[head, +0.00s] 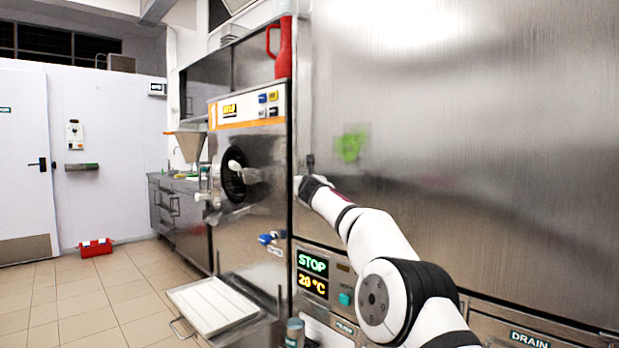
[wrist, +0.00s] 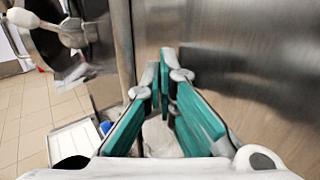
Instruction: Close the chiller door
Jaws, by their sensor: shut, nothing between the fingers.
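A white door (head: 24,170) with a black handle stands at the far left of the head view, set in the white wall. A large brushed steel panel (head: 480,130) fills the right side; I cannot tell whether it or the white door is the chiller door. My gripper (head: 309,165) is beside the steel panel's left edge, partly hidden by my wrist. In the wrist view, its teal-padded fingers (wrist: 165,58) converge at the tips, shut and empty, with steel close to their right. I cannot tell whether they touch it.
A batch freezer (head: 250,150) with a red jug (head: 280,48) on top stands left of my gripper. Its white tray (head: 212,305) juts out low in front. A red box (head: 95,247) lies by the far wall. The tiled floor (head: 70,300) at left is mostly clear.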

